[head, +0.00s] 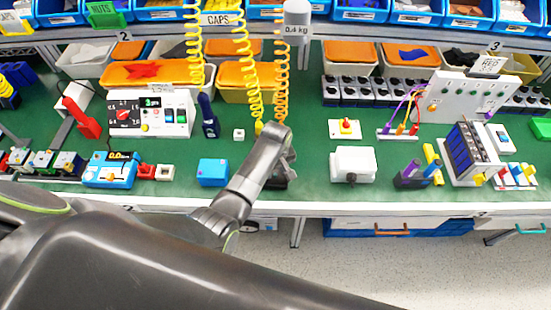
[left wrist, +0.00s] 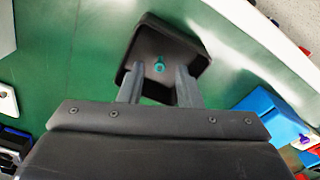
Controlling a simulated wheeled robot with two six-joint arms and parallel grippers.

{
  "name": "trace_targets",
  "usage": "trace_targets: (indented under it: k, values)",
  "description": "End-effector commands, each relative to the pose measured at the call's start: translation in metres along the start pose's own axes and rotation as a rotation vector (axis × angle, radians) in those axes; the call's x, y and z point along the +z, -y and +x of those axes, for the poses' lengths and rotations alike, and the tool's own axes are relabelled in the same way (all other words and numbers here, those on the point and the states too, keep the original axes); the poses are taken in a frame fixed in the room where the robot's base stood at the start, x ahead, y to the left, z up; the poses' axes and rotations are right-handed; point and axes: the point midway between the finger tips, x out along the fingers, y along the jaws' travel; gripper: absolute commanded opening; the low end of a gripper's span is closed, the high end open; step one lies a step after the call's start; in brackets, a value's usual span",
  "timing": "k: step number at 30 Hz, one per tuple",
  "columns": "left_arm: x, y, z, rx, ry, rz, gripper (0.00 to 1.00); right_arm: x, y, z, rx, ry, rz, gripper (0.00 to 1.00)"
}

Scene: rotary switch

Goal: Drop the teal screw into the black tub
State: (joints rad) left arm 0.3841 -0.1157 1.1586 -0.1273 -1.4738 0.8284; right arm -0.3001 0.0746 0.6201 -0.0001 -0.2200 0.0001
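The black tub (left wrist: 143,48) is square and open-topped, and it stands on the green bench near its front edge. In the head view only a dark bit of the tub (head: 281,183) shows beneath my left gripper (head: 285,162). The teal screw (left wrist: 159,64) shows against the tub's inside in the left wrist view, touching neither finger. It appears to lie in the tub. My left gripper (left wrist: 159,75) is open over the tub, its fingers apart with nothing held. The screw is hidden in the head view. My right gripper is not in view.
A blue box (head: 213,172) stands left of the gripper, and a white box (head: 353,163) stands to the right. Coiled yellow cables (head: 247,75) hang just behind. A small white block (head: 239,134) sits behind the blue box. The bench's front edge (head: 310,208) is close.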

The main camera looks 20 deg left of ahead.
Motion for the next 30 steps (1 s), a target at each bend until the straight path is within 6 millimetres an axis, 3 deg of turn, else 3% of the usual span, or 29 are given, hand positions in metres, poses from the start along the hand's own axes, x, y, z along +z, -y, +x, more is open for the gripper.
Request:
trace_targets:
  k: [16, 22, 30]
  values:
    - [-0.001, -0.001, -0.092, 0.003, -0.003, 0.0, 0.31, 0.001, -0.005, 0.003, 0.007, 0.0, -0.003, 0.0]
    - [0.0, 0.0, -0.106, 0.001, 0.0, 0.001, 0.31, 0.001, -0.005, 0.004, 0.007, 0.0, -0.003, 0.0]
    - [0.0, 0.0, -0.108, 0.0, 0.001, 0.001, 0.31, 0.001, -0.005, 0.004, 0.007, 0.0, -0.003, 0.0]
